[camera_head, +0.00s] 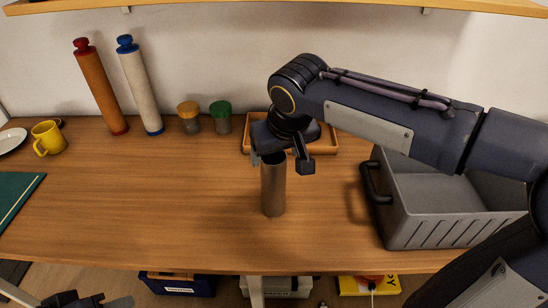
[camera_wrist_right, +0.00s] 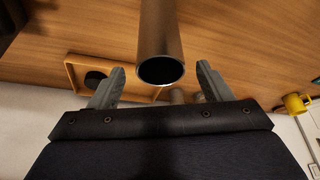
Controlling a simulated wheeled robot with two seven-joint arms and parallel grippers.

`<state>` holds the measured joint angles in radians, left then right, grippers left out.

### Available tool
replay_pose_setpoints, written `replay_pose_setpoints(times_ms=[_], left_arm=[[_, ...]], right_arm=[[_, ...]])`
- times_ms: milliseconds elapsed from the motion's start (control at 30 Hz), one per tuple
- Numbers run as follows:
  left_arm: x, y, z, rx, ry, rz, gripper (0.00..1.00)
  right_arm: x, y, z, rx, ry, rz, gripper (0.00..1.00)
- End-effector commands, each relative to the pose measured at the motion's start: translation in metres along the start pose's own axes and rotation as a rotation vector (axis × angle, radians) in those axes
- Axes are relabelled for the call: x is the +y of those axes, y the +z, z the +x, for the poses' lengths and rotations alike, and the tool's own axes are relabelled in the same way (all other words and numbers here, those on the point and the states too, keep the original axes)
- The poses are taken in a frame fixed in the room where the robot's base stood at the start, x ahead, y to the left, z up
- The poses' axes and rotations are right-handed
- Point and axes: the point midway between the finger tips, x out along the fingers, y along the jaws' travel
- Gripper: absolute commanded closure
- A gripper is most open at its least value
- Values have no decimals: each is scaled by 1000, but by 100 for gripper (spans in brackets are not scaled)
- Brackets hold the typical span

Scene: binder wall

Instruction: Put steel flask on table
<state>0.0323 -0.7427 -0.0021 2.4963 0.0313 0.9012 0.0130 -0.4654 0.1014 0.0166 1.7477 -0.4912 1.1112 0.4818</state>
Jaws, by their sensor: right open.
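The steel flask (camera_head: 273,190) is a grey metal cylinder standing upright on the wooden table (camera_head: 170,220), near the middle. My right gripper (camera_head: 280,163) is open at its upper end, with one finger on each side. In the right wrist view the flask's round dark mouth (camera_wrist_right: 161,70) shows between the two spread fingertips (camera_wrist_right: 161,76), with a gap on both sides. The flask's far end runs out of that view. Part of my left gripper (camera_head: 85,301) shows at the bottom left edge; its jaws are not clear.
A grey crate (camera_head: 440,236) with a black handle stands to the right. A shallow wooden tray (camera_head: 247,134) lies behind the gripper. Two jars, two tall bottles and a yellow mug (camera_head: 48,138) stand at the back left. The table's front left-middle is clear.

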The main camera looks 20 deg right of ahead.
Motion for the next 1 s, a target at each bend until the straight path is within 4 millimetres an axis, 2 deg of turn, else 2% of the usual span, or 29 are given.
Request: replay_pose_setpoints(times_ms=[33, 100, 300, 533, 633, 733, 833, 900, 1000], left_arm=[[1, -2, -3, 0, 0, 0, 64], [2, -2, -5, 0, 0, 0, 64], [4, -4, -8, 0, 0, 0, 64], [4, -5, -9, 0, 0, 0, 64], [4, -4, -9, 0, 0, 0, 64], [4, -4, -9, 0, 0, 0, 64], [4, -4, -9, 0, 0, 0, 64], [4, -4, -9, 0, 0, 0, 64], [4, -4, -9, 0, 0, 0, 64]], right_arm=[[0, -1, -14, 5, -3, 0, 28], [0, -1, -29, 4, -2, 0, 28], [0, -1, -58, 2, -1, -1, 28], [0, 1, -66, 0, -1, 0, 28], [11, 13, -64, -7, -17, 14, 28], [35, 48, -59, -14, -66, 52, 28], [55, 101, -48, -9, -136, 113, 28], [61, 136, -40, 8, -183, 163, 28], [61, 178, -27, 45, -234, 229, 28]])
